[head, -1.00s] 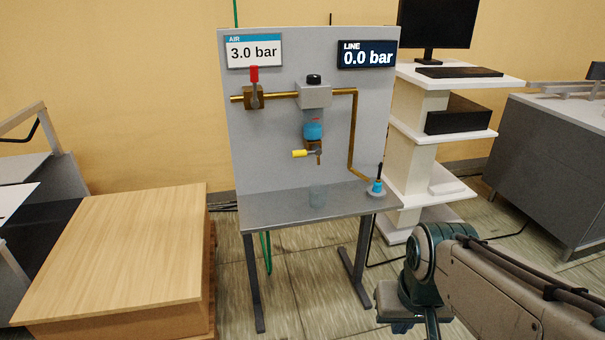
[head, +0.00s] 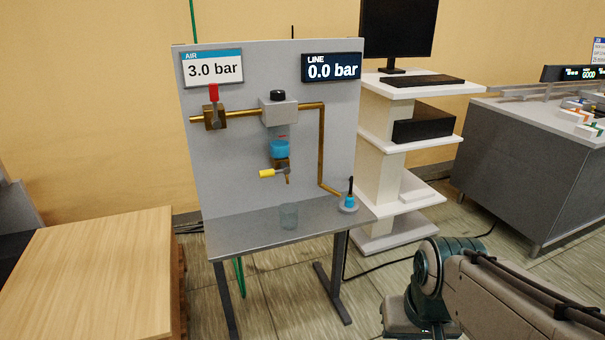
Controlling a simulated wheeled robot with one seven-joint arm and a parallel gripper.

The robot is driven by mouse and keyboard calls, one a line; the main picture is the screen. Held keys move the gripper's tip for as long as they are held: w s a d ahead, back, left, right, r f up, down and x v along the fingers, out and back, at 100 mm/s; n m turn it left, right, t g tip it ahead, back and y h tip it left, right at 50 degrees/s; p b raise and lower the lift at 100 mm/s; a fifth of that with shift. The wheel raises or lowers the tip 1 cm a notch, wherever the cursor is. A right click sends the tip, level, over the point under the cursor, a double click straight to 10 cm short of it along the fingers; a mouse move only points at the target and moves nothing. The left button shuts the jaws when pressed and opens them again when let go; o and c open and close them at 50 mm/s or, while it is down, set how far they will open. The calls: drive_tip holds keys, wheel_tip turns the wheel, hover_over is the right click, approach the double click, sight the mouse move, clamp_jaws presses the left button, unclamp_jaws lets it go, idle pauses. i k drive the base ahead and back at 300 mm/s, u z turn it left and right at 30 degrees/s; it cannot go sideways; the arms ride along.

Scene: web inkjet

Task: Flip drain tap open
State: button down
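The drain tap (head: 267,173) has a yellow-tipped lever pointing left, roughly level, below the blue filter bowl (head: 280,149) on the grey panel (head: 230,150). A short spout points down beside the lever. A clear cup (head: 289,216) stands on the panel's shelf below the tap. My arm is at the lower right, well apart from the tap. My gripper's fingers do not show in the head view.
A red-handled valve (head: 214,108) sits on the brass pipe. The air sign (head: 213,69) reads 3.0 bar and the line display (head: 332,67) reads 0.0 bar. A wooden-topped block (head: 90,260) stands left, a white shelf stand (head: 400,150) right. Floor shows in front.

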sight(285, 169)
drive_tip(key=z, duration=0.35)
drive_tip(key=i, duration=1.2)
drive_tip(key=u, duration=0.7)
